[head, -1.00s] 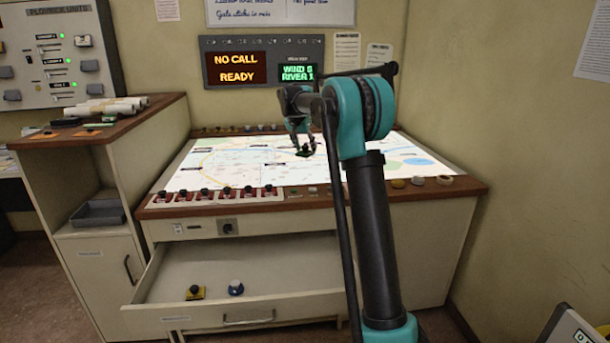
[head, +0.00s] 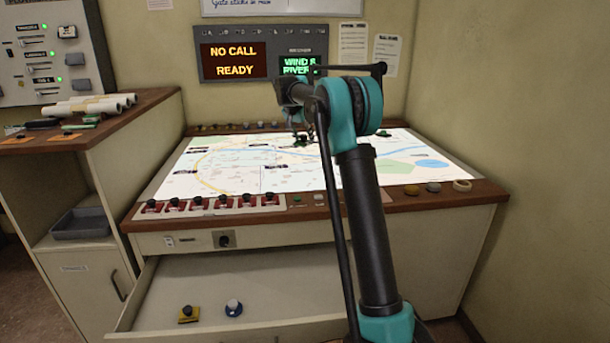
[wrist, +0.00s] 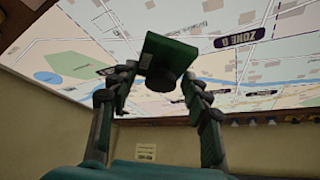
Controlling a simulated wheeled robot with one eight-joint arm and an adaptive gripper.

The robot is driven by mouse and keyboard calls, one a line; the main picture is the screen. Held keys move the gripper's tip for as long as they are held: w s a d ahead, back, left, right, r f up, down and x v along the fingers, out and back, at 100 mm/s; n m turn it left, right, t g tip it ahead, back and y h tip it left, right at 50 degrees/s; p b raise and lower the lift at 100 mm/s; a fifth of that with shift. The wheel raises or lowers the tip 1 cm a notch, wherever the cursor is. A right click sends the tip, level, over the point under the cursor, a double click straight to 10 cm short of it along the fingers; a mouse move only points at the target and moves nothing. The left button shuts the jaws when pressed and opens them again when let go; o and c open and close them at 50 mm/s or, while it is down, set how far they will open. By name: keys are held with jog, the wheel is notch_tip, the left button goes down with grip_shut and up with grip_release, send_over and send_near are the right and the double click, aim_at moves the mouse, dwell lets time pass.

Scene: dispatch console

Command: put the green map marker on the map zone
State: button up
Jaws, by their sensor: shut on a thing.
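The green map marker (wrist: 170,52) has a flat square green base and a dark round knob. In the wrist view my gripper (wrist: 160,78) is shut on it, with a finger on each side of the knob. In the head view my gripper (head: 300,134) is over the far middle part of the lit map (head: 300,178), and the marker (head: 301,141) shows small and dark at its fingertips. I cannot tell whether its base touches the map. A "ZONE B" label (wrist: 240,36) shows reversed on the map in the wrist view.
Several red-based black knobs (head: 198,203) line the map's front edge. A side cabinet (head: 110,160) with paper rolls stands left. A tape roll (head: 462,185) lies front right.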

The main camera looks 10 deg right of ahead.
notch_tip(320, 180, down, 16)
jog(key=shift+f, duration=0.25)
jog(key=shift+f, duration=0.1)
jog(key=o, duration=1.2)
jog(key=shift+c, duration=0.2)
jog(key=v, duration=1.2)
jog(key=shift+s, duration=0.15)
